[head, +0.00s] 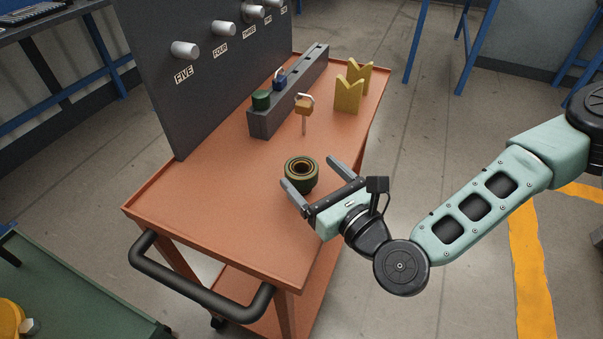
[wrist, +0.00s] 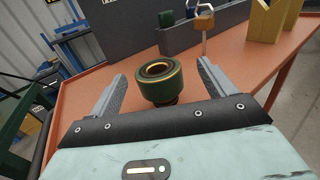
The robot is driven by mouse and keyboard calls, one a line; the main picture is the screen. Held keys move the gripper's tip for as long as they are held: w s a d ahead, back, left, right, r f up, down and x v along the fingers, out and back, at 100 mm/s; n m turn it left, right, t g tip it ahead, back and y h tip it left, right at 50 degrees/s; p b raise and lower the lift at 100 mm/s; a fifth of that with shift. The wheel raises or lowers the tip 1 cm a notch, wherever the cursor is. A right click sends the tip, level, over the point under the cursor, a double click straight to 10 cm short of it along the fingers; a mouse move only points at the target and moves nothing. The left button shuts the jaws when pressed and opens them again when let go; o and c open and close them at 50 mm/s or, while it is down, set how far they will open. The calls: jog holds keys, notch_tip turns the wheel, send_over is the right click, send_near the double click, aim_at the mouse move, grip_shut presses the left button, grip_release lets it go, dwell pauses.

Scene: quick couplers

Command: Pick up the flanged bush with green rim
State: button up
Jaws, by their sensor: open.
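The flanged bush with green rim (head: 301,174) stands upright on the orange cart top (head: 210,205). It is dark green with a brass-coloured ring around its open bore. In the wrist view the bush (wrist: 160,84) sits between and slightly ahead of the two grey fingers. My gripper (head: 308,171) is open and empty, with one finger on each side of the bush. In the wrist view the fingers of my gripper (wrist: 160,72) show a gap on both sides of the bush. The lower part of the bush is partly hidden in the head view.
A dark grey block (head: 268,122) carries green and blue pieces behind the bush. An orange-headed piece (head: 304,104) stands in front of it. Yellow V-blocks (head: 348,96) stand further back. A dark panel (head: 195,80) with labelled pegs rises at left. The cart's near left is clear.

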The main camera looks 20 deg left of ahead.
aim_at(297, 162)
jog(key=shift+p+x, duration=0.35)
jog(key=shift+x, duration=2.65)
jog(key=shift+s+a+f, duration=0.1)
jog(key=shift+s+a, duration=0.05)
jog(key=shift+s, duration=0.05)
jog(key=c, duration=1.2)
